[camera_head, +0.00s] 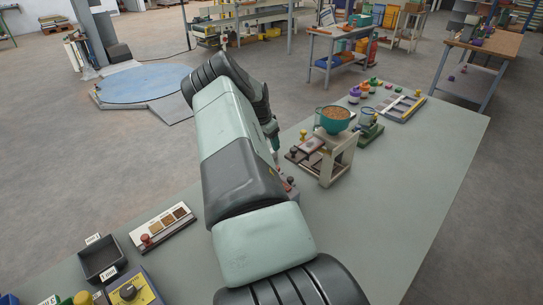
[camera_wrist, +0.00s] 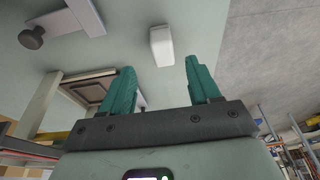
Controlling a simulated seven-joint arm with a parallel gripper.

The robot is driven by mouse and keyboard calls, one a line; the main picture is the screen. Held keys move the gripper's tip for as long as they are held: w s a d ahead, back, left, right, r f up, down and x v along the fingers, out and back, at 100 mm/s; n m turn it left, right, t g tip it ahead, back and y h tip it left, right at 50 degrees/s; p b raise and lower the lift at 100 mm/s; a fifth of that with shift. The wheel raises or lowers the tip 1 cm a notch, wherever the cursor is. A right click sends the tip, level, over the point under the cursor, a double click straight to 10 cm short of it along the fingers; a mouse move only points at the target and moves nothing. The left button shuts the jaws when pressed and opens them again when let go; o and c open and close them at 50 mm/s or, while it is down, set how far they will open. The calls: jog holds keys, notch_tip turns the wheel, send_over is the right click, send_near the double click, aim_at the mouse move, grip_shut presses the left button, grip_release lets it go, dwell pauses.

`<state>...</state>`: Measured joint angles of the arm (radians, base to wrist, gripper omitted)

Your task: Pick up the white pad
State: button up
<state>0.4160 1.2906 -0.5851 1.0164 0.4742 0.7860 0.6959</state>
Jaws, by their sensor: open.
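The white pad (camera_wrist: 161,46) is a small white block with rounded edges. In the wrist view it lies on the grey-green table top, beyond the fingertips and roughly between them. My gripper (camera_wrist: 160,74) has two teal fingers, spread apart with nothing between them. The pad is apart from both fingers. In the head view I cannot make out the pad, and my arm covers much of the table's middle. The gripper there is mostly hidden behind the arm.
A beige stand (camera_head: 326,168) holds a teal bowl (camera_head: 334,127) of brown grains, right of my arm. A pale bar with a dark knob (camera_wrist: 32,38) lies left of the pad. A dark tray (camera_head: 99,262) is at front left. The table's right side (camera_head: 400,190) is clear.

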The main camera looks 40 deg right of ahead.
jog(key=x, duration=0.5)
jog(key=shift+w+f, duration=0.15)
jog(key=shift+w, duration=0.05)
jog(key=c, duration=1.1)
